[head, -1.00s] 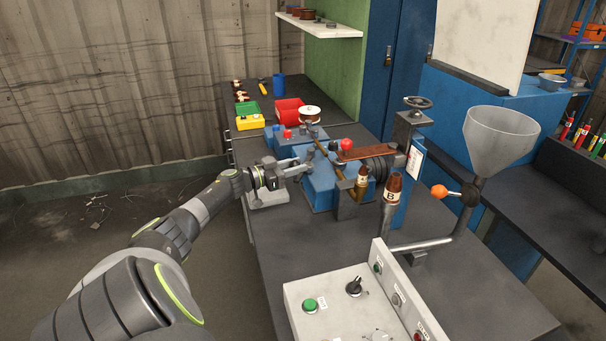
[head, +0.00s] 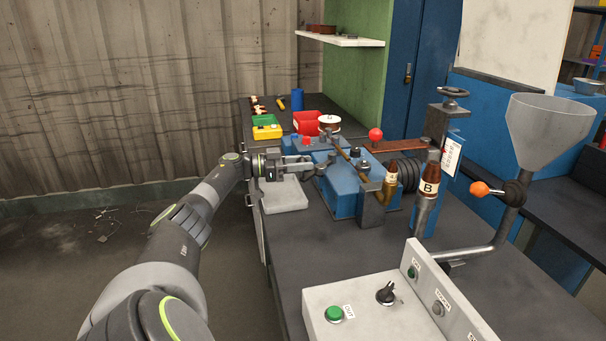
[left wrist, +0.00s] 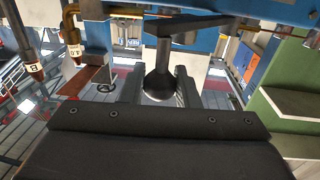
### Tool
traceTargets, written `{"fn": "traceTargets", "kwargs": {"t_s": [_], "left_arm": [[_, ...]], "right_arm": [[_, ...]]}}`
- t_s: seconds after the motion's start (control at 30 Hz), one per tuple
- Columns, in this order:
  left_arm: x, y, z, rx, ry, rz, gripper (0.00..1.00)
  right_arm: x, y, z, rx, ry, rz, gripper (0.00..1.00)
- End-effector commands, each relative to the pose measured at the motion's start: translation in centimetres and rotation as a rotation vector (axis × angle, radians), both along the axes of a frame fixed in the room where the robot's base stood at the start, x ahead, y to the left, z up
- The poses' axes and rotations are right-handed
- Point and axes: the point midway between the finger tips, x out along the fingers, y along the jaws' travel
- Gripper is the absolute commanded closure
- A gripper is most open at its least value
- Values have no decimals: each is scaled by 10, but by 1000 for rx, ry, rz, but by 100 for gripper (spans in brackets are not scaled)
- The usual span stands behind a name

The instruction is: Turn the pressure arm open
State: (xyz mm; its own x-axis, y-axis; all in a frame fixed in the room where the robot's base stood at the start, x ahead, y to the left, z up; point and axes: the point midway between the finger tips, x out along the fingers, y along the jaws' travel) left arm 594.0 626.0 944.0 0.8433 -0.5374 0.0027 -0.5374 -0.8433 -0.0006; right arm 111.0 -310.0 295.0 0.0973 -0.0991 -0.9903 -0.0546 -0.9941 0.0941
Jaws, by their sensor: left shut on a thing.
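The blue machine (head: 343,190) stands in the middle of the bench. My left gripper (head: 314,166) reaches in from the left at its near left side. In the left wrist view the two fingers (left wrist: 162,88) are on either side of a dark round knob (left wrist: 159,86), closed on it. The knob sits on a grey lever (left wrist: 165,45) joined to a dark bar, which I take for the pressure arm. In the head view the gripper largely hides this knob. My right gripper is in neither view.
A pale tray (head: 285,196) lies below my left gripper. A red ball handle (head: 375,134), a brown nozzle marked B (head: 430,185) and a metal hopper (head: 548,125) stand to the right. A control box (head: 365,318) is in front. The bench's front left is clear.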

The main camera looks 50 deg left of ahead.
Motion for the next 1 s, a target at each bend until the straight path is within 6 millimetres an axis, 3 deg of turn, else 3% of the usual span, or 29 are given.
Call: {"fn": "traceTargets", "kwargs": {"t_s": [0.6,0.63,0.7,0.77,1.0], "left_arm": [[-1,4,5,0,-4,-8,100],[-1,4,5,0,-4,-7,69],[-1,4,4,1,-3,-8,60],[-1,4,3,0,-2,-9,52],[-2,3,2,0,0,-11,51]], "right_arm": [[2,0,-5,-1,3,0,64],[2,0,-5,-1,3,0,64],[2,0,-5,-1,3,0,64],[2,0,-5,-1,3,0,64],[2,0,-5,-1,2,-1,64]]}}
